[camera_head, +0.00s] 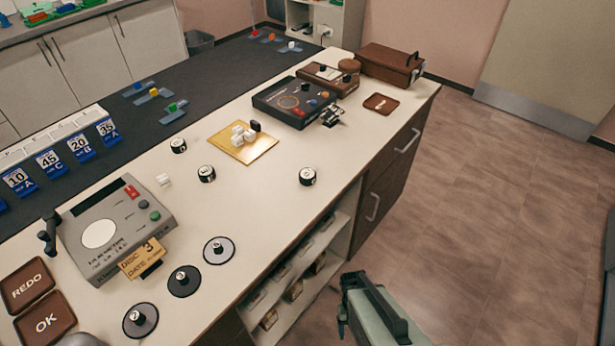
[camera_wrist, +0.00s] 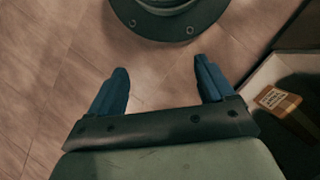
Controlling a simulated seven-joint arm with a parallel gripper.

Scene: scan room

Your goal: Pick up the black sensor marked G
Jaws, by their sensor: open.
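Three short black cylinders with white marked tops stand on the white counter: a back left one (camera_head: 178,146), a middle one (camera_head: 206,174) and a right one (camera_head: 308,176). Their letters are too small to read, so I cannot tell which is the sensor marked G. My gripper (camera_wrist: 161,78) is open and empty, with its two blue fingers apart over the floor. In the head view the end of my arm is at the bottom, right of the counter's front edge and away from the cylinders. No cylinder shows in the wrist view.
A black device (camera_head: 292,102) stands behind. Open shelves (camera_head: 297,262) with boxes are below the counter edge. Floor at right is clear.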

